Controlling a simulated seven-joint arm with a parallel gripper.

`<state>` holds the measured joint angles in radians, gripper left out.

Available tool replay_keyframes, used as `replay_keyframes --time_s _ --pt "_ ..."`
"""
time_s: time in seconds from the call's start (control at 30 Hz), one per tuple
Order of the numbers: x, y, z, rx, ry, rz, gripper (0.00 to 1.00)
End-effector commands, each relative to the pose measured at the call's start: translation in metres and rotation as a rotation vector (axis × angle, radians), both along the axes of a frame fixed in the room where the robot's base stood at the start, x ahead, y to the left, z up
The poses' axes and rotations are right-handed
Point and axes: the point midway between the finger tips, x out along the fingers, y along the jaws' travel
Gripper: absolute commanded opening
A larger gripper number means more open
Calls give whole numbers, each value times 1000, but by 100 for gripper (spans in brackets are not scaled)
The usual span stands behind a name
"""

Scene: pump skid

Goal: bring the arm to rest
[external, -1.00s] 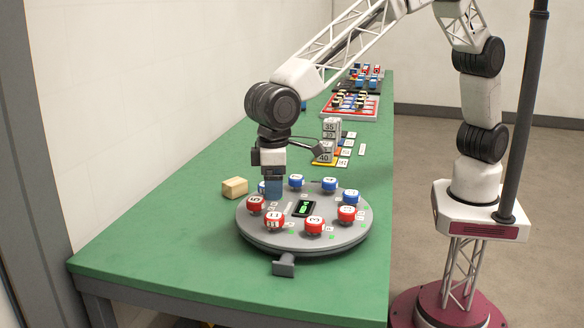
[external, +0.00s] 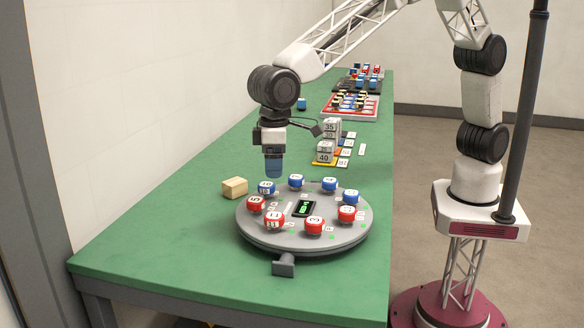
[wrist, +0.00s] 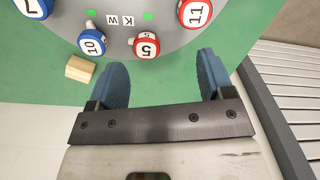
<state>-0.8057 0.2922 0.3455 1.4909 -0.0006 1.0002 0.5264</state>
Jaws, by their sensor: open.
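My gripper (external: 273,176) hangs pointing down a little above the left part of a round grey turntable (external: 300,240). Its two blue fingers also show in the wrist view (wrist: 162,82), spread wide apart with nothing between them. A blue knob marked 10 (external: 266,187) sits on the turntable just below the fingers, apart from them. A red knob marked 5 (external: 256,204) is beside it; both also show at the top of the wrist view.
More red and blue numbered knobs ring a small green display (external: 303,208). A beige block (external: 235,187) lies left of the turntable. Trays of knobs (external: 352,106) are at the far end. The green table (external: 170,240) is clear at front left.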

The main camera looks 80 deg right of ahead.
Motion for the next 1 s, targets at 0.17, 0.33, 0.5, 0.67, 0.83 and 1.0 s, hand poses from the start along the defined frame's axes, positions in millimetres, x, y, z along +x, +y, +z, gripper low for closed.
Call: replay_keyframes --time_s 0.17,0.33,0.5,0.67,0.83,1.0 --pt "10 -63 34 12 -14 -24 74" --pt "12 -126 62 20 -26 -45 74" --pt "8 -187 88 28 -40 -67 74" --pt "-1 -244 108 33 -53 -88 74" --pt "-17 -303 125 39 -68 -109 74" --pt "-37 -358 140 43 -86 -131 74"
